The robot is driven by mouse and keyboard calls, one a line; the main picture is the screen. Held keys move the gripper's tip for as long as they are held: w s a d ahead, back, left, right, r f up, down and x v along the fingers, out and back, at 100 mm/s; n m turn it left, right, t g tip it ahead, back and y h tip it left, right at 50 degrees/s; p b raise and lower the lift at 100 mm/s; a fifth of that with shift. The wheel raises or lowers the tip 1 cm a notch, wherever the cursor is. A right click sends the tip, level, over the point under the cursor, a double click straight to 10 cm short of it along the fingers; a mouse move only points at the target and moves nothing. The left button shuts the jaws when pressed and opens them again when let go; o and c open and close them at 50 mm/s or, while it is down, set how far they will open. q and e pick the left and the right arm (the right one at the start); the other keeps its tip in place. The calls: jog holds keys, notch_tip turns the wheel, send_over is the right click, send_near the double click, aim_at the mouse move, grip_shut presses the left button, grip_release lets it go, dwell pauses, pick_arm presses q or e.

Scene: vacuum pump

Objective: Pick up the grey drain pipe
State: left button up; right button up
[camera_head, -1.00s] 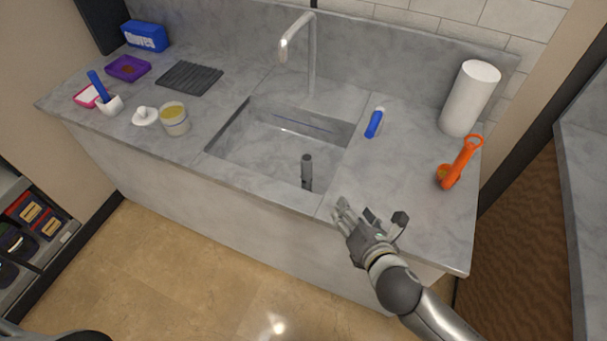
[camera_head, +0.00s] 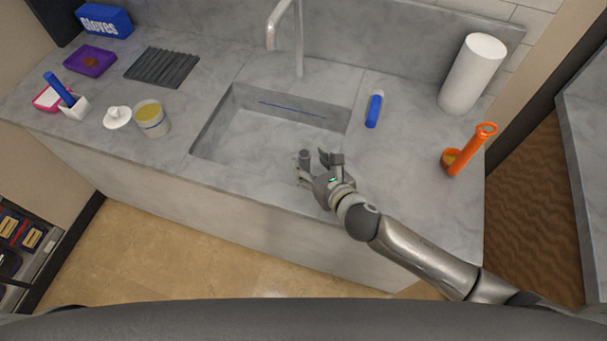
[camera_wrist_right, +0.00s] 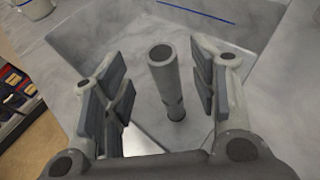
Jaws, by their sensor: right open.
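The grey drain pipe (camera_wrist_right: 166,78) stands upright in the sink, an open-topped tube. In the right wrist view it lies between the two fingers of my right gripper (camera_wrist_right: 160,90), with a gap on each side. In the head view only the top of the pipe (camera_head: 304,158) shows, at the front of the sink (camera_head: 250,135); my right gripper (camera_head: 318,168) hides the rest. My right gripper is open, over the sink's front edge, and holds nothing. My left gripper is not in view.
A faucet (camera_head: 298,40) rises behind the sink. On the counter stand a blue tube (camera_head: 374,110), a paper roll (camera_head: 472,75), an orange tool (camera_head: 472,150), a yellow-filled jar (camera_head: 151,118), a white stopper (camera_head: 117,118) and a black ribbed mat (camera_head: 162,67).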

aim_at(307, 158)
jog(key=shift+x, duration=1.8)
jog(key=shift+w+a+f, duration=0.1)
jog(key=shift+w+a, duration=0.05)
jog(key=shift+w, duration=0.2)
jog(key=shift+w+f, duration=0.1)
jog(key=shift+w, duration=0.1)
jog(key=c, duration=0.4)
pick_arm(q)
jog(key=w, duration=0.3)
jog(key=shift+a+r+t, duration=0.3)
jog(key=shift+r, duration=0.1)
pick_arm(e)
grip_shut()
